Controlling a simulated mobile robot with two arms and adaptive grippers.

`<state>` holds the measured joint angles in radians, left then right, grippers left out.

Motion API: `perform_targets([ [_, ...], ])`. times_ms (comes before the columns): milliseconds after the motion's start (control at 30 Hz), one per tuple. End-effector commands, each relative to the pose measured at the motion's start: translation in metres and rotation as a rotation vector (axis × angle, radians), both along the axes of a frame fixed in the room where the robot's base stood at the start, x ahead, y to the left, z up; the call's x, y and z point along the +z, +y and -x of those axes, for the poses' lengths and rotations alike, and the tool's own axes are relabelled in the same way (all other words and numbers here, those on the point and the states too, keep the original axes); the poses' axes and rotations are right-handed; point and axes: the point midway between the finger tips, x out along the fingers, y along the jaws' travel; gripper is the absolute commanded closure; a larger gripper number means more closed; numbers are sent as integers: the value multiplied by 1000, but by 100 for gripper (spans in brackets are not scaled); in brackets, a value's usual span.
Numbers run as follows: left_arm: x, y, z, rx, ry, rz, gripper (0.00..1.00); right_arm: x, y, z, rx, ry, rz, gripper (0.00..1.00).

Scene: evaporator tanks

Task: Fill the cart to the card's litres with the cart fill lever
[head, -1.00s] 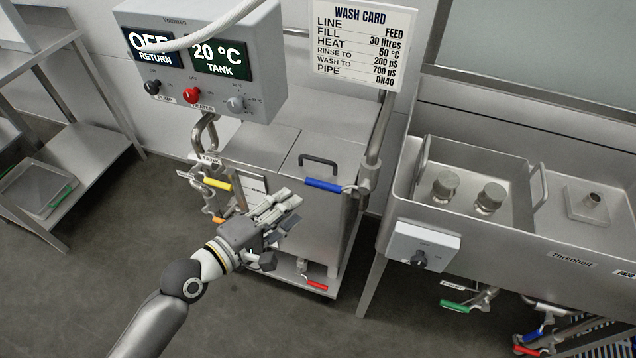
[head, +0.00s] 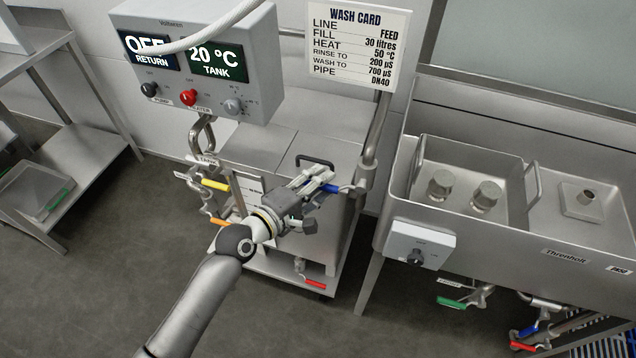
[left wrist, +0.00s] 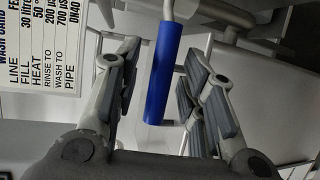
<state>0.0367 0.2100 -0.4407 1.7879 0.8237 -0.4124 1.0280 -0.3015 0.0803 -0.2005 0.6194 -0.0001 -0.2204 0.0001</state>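The steel cart (head: 255,138) stands below the control box, lid closed. A blue-handled lever (head: 347,188) is on the pipe at the cart's upper right; I read no label naming it as the fill lever. My left gripper (head: 322,180) is at this lever and partly covers it. In the left wrist view the blue handle (left wrist: 163,75) hangs between the two spread fingers, with gaps on both sides. The wash card (head: 358,42) reads fill 30 litres, line feed. No litre reading is legible. My right gripper is out of view.
The control box (head: 195,60) shows OFF return and 20 °C tank. Yellow (head: 215,184), orange (head: 220,222) and red (head: 315,284) handles sit on other cart pipes. A steel sink (head: 470,200) stands to the right, a shelf unit to the left. Floor in front is clear.

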Motion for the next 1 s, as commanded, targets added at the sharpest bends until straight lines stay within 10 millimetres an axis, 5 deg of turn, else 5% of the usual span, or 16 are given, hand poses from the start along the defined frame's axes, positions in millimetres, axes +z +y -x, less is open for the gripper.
perform_targets([
  [167, 0, 0, 0, 0, 0, 0, 63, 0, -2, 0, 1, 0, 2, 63],
  [500, 0, 0, 0, 0, 1, -1, 100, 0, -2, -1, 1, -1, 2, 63],
  [1000, 5, 0, 0, 0, -7, -28, 100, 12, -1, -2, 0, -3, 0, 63],
])
